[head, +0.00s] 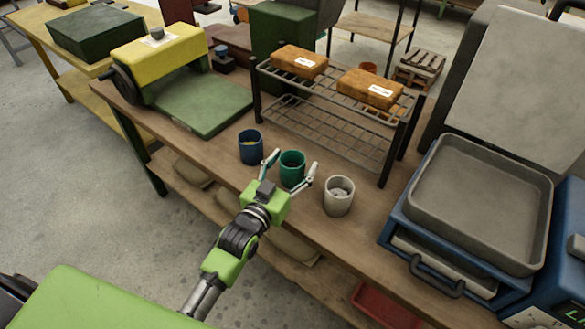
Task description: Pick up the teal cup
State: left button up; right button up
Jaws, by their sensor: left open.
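The teal cup (292,168) stands upright on the wooden table, between a blue cup and a pale grey cup. My left gripper (290,168) is open, with one finger on each side of the teal cup. I cannot tell whether the fingers touch it. The palm hides part of the near lower side of the cup. My right gripper is not in view.
The blue cup (250,147) stands close to the left finger and the pale grey cup (339,196) close to the right. A wire rack (330,125) with two wrapped brown blocks stands behind. A grey tray (478,205) is at the right.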

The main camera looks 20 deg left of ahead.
pick_arm(q)
jog(key=c, duration=1.3)
jog(key=shift+o, duration=0.2)
